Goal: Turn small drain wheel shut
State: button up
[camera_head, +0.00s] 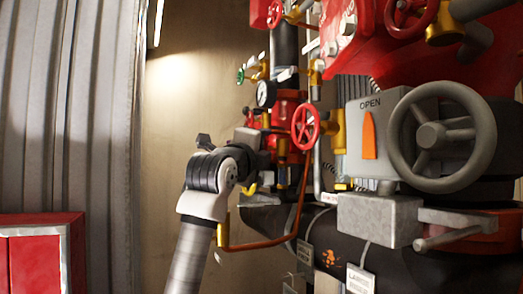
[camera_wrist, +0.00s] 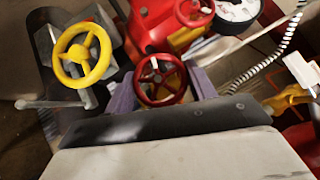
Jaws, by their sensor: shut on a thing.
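In the wrist view, a small red handwheel (camera_wrist: 178,86) with a pale hub sits between the two grey-purple fingers of my gripper (camera_wrist: 158,76). The fingers are shut on opposite sides of its rim. I take it to be the drain wheel; no label on it is readable. In the head view, my gripper (camera_head: 262,150) reaches in from the left to the pipework left of the large grey handwheel. The arm and gripper hide the held wheel there. How far the wheel is turned cannot be told.
A yellow handwheel (camera_wrist: 83,56) and another red wheel (camera_wrist: 194,11) lie close by. A coiled cable (camera_wrist: 277,50) runs at right. In the head view, a red wheel (camera_head: 305,124), gauge (camera_head: 266,93) and large grey handwheel (camera_head: 442,137) crowd the right; a red cabinet (camera_head: 35,255) stands lower left.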

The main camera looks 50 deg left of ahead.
jog(key=o, duration=1)
jog(key=b+v, duration=0.5)
jog(key=v, duration=0.9)
jog(key=shift+b, duration=0.35)
jog(key=shift+w, duration=0.1)
